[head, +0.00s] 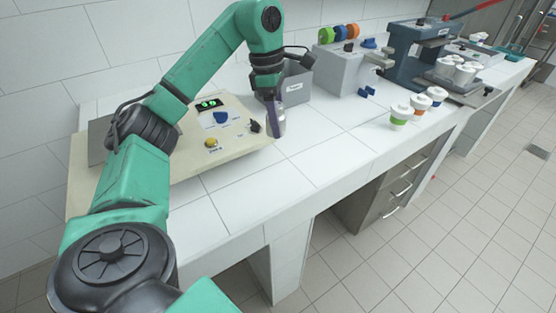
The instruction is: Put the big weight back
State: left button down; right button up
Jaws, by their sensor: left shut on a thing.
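My left gripper (269,97) points down over the white tiled counter, right of the beige scale. It is shut on a grey metal cylinder (278,122), which looks like the big weight. The weight is upright, and its lower end is close to the counter by the scale's right edge. I cannot tell whether it touches the counter. The beige scale (190,150) has a lit green display, a blue knob and a yellow button. My left arm hides part of the scale. My right gripper is not in view.
A grey bin (297,84) with a label stands behind the gripper. A grey machine (345,70) and a dark blue press (412,55) stand farther back. The counter between weight and cups is clear.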

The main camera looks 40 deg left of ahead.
pick_arm(q)
jog(key=b, duration=0.1)
send_over(280, 174)
notch_tip(280, 174, down, 5)
jog(key=f, duration=0.8)
jog(key=shift+s+a+f, duration=0.1)
jog(key=shift+a+f, duration=0.15)
jog(key=shift+f, duration=0.4)
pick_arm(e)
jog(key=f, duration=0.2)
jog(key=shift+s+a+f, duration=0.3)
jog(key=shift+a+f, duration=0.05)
pick_arm(q)
jog(key=shift+c, duration=1.1)
grip_release()
jog(key=shift+f, duration=0.1)
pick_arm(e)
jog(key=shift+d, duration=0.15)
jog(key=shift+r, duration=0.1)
